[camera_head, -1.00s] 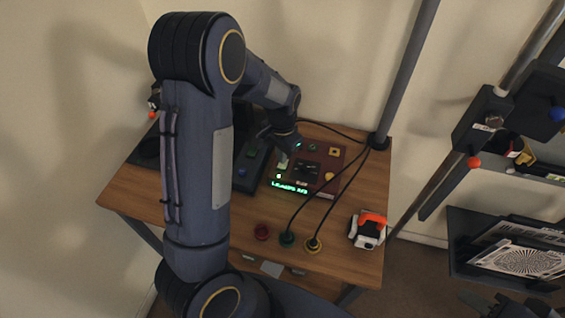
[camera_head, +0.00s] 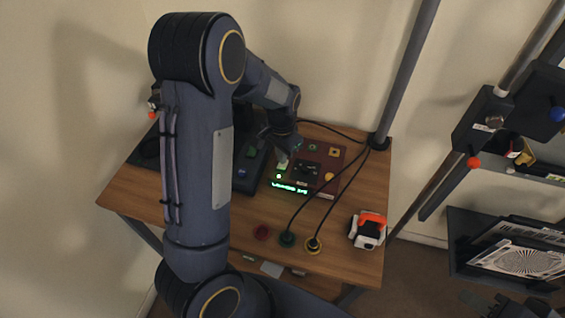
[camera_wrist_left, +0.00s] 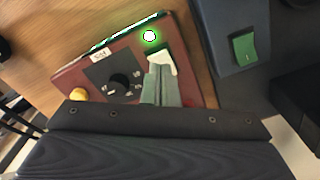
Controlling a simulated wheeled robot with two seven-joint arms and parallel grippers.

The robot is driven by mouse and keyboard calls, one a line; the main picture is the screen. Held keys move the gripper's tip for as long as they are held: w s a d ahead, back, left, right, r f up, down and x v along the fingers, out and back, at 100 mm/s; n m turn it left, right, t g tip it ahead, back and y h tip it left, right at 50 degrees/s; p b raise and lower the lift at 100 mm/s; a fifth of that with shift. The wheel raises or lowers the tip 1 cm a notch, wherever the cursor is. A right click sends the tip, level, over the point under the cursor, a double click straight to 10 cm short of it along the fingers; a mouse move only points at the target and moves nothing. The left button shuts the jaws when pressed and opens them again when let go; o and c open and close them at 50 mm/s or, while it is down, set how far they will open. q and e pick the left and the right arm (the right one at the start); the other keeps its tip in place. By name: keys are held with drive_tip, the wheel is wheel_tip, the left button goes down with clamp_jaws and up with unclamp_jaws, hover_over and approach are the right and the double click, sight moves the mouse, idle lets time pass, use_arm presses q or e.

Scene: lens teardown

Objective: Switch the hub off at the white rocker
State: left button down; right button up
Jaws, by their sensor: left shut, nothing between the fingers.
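The hub is a dark red box (camera_head: 325,160) on the wooden table, with a lit green display (camera_head: 289,187) along its near edge. The white rocker (camera_head: 282,166) is at its left part, beside a lit green lamp (camera_wrist_left: 149,36). In the left wrist view the rocker (camera_wrist_left: 161,60) is partly covered by my fingertips. My left gripper (camera_wrist_left: 160,75) is shut and empty, its tips at the rocker; whether they touch it I cannot tell. A black knob (camera_wrist_left: 120,82) sits next to the fingers.
A dark device with a green switch (camera_wrist_left: 244,47) stands beside the hub.

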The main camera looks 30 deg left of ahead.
use_arm(q)
drive_tip(key=shift+f+b, duration=0.95)
drive_tip(key=shift+f, duration=0.25)
idle(0.9)
drive_tip(key=shift+r, duration=0.15)
wheel_tip(320, 180, up, 7)
drive_tip(key=p, duration=0.5)
idle(0.6)
